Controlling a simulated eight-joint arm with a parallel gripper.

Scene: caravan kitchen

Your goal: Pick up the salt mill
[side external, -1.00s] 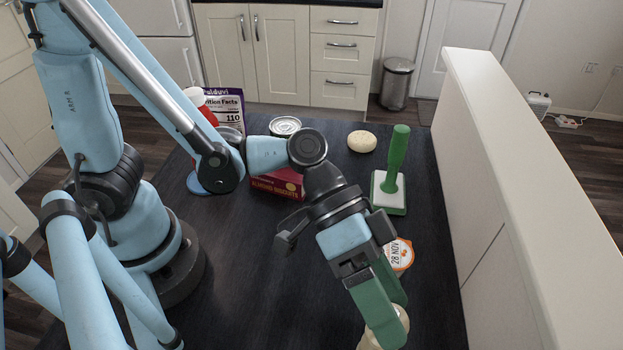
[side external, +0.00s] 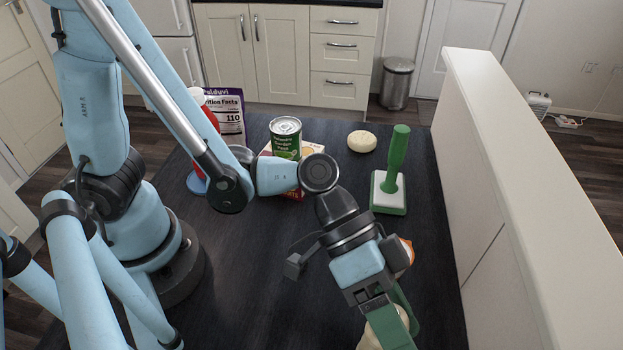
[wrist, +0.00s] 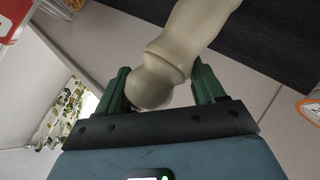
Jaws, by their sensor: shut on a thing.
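The salt mill is cream-coloured, smooth and turned, with a rounded knob end. In the side view the salt mill (side external: 370,337) shows only in part at the bottom edge, behind my green fingers. My gripper (side external: 401,333) is shut on it. In the wrist view the salt mill (wrist: 178,50) runs from the knob between the two green fingers of my gripper (wrist: 160,85) up towards the top edge. Its far end is cut off, so I cannot tell whether it touches the table.
A green-handled tool (side external: 390,185) on a white-and-green base stands beyond my gripper. An orange-and-white item (side external: 407,248) is partly hidden behind my wrist. A green can (side external: 286,142), a box (side external: 310,152) and a round pale item (side external: 362,141) stand farther back. A white partition (side external: 500,170) bounds the right side.

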